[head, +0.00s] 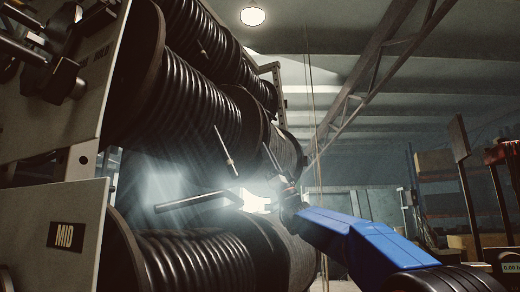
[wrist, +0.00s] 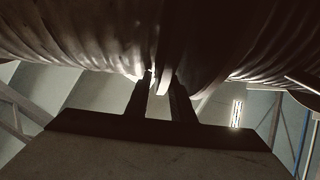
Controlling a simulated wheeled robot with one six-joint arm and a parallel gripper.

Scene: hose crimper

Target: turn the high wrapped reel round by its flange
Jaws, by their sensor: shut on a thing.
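The high wrapped reel (head: 287,150) hangs on the rack in the middle of the head view, with a greyish wound surface. Its dark round flange (head: 250,118) stands between it and the black ribbed hose coil (head: 185,110). My gripper (head: 270,158) reaches up to the flange's lower edge from below right. In the wrist view, my gripper (wrist: 163,92) has its two fingers on either side of the thin flange rim (wrist: 164,72), shut on it. Wound surfaces spread to both sides above the fingers. The exact finger contact is dark and hard to see.
A lower reel (head: 285,250) lies below my gripper. Rods (head: 190,201) stick out between the reels close to the left. Shelving with boxes (head: 435,160) is at right. Open air lies right of the rack.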

